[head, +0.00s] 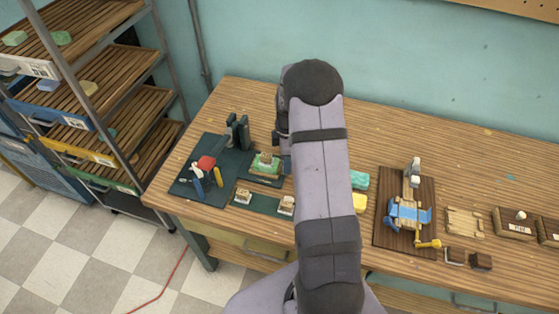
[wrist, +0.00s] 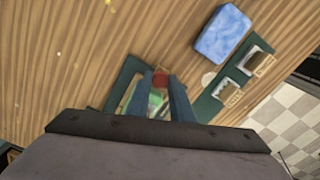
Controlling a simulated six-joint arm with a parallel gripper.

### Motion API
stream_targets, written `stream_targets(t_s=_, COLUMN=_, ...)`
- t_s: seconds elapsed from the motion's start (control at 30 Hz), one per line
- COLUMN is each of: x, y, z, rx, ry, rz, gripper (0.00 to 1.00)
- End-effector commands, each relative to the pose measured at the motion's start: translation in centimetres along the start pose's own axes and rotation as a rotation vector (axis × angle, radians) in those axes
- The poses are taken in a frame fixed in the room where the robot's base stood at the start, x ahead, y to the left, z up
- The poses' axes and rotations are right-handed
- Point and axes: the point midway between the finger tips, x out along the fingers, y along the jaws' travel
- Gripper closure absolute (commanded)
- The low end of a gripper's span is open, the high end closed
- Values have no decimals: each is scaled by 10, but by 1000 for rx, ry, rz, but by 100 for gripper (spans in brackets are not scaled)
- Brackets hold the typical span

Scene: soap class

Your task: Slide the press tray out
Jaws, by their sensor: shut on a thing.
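The press tray (wrist: 148,103), with a green block on it, lies on a dark green base in the wrist view. The tray also shows left of my arm in the head view (head: 264,166). My gripper (wrist: 159,84) reaches down over it, its two blue-grey fingers on either side of a small red piece (wrist: 160,77). The fingers are shut on this piece, which looks like part of the tray. My arm hides most of the gripper in the head view, and the fingers hide part of the tray.
Two stamps (head: 243,196) (head: 287,205) sit on a green strip near the front edge. A blue block (wrist: 222,34) lies beside them. Dark uprights (head: 238,132) and a mat with a red-topped tool (head: 206,162) stand left. A brown board (head: 382,238) lies right.

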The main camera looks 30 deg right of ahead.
Motion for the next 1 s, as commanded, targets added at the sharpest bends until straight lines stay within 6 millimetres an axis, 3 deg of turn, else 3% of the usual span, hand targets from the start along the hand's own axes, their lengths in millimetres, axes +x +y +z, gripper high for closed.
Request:
stream_targets(t_s=0.13, x=0, y=-1, z=4, rx=-2, ry=-6, rz=-5, gripper=100)
stream_targets(t_s=0.17, x=0, y=-1, z=4, rx=-2, ry=-7, rz=-5, gripper=73)
stream_targets(t_s=0.2, x=0, y=-1, z=4, rx=-2, ry=-6, rz=-5, gripper=64)
stream_targets(t_s=0.23, x=0, y=-1, z=4, rx=-1, ry=-6, rz=-5, gripper=61)
stream_targets(t_s=0.63, x=-4, y=0, z=2, rx=-1, ry=-4, rz=-1, gripper=61)
stream_targets(t_s=1.0, x=-48, y=0, z=3, rx=-1, ry=-4, rz=1, gripper=61)
